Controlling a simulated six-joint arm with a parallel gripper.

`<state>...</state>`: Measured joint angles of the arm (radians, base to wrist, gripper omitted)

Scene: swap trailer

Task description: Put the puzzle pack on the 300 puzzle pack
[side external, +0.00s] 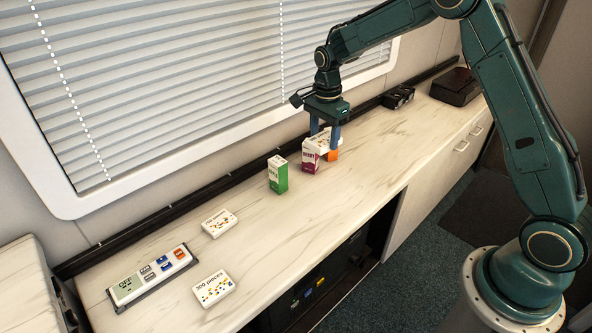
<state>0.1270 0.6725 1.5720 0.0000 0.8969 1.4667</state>
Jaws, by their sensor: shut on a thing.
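My gripper (325,144) points down above the far part of the counter. It is shut on a white puzzle pack (322,134) with small coloured marks, partly hidden by the fingers. The held pack is just above or behind a purple and white carton (310,157); whether they touch I cannot tell. The 300 puzzle pack (213,288) lies flat near the counter's front edge at lower left, its lettering reading "300 pieces". Its top is clear. Another white puzzle pack (220,222) lies flat farther back, its number too small to read surely.
A green and white carton (278,175) stands left of the purple one. An orange object (332,155) shows beside the purple carton. A panel with coloured buttons (150,275) lies at left. Dark boxes (455,87) sit at the far end. The counter (260,240) is clear between.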

